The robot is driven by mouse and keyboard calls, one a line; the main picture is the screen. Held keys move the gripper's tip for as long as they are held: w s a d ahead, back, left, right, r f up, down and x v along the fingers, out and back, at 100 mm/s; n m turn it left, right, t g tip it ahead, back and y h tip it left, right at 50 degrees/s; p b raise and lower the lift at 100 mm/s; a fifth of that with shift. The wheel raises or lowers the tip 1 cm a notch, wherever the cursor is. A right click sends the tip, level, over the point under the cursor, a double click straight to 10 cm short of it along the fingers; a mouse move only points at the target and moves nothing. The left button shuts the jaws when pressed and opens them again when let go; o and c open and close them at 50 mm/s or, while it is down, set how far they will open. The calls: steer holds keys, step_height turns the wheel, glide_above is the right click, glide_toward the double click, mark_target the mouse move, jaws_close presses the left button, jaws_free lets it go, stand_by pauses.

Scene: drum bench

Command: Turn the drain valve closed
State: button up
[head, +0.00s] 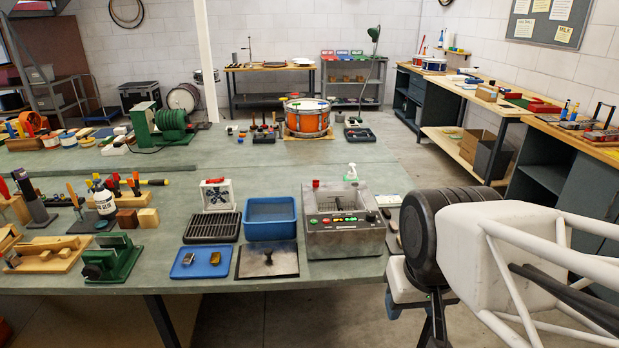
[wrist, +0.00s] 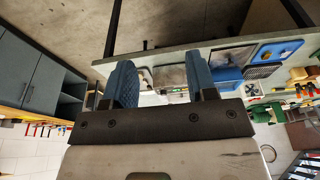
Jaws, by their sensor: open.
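The grey machine (head: 345,228) with green and red lit buttons stands at the front right of the green bench. A dark part (head: 388,212) sits at its right side; I cannot tell whether it is the drain valve or how any valve is turned. My gripper (wrist: 161,84) shows in the wrist view with two blue padded fingers apart and nothing between them. The grey machine shows small beyond the fingers in that view (wrist: 171,76). In the head view my arm is right of the machine, apart from it, and the fingertips are not clear there.
Left of the machine are a blue basin (head: 270,218), a black drain rack (head: 211,228), a dark square lid (head: 267,261) and a blue tray (head: 201,262). A spray bottle (head: 351,173) stands behind it. The floor right of the bench is open up to the side workbenches (head: 560,160).

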steer(key=w+r+m, duration=0.1)
steer(key=w+r, duration=0.2)
steer(key=w, duration=0.5)
steer(key=w+r+m, duration=0.2)
steer(key=w+r, duration=0.1)
steer(key=w, duration=0.5)
steer(key=m+g, duration=0.2)
steer(key=m, duration=0.6)
glide_above(316, 180)
step_height(316, 180, down, 14)
steer(key=shift+s+d+r, duration=0.1)
steer(key=shift+d+r, duration=0.05)
steer(key=shift+r, duration=0.05)
steer(key=shift+w+f, duration=0.2)
steer(key=shift+f, duration=3.7)
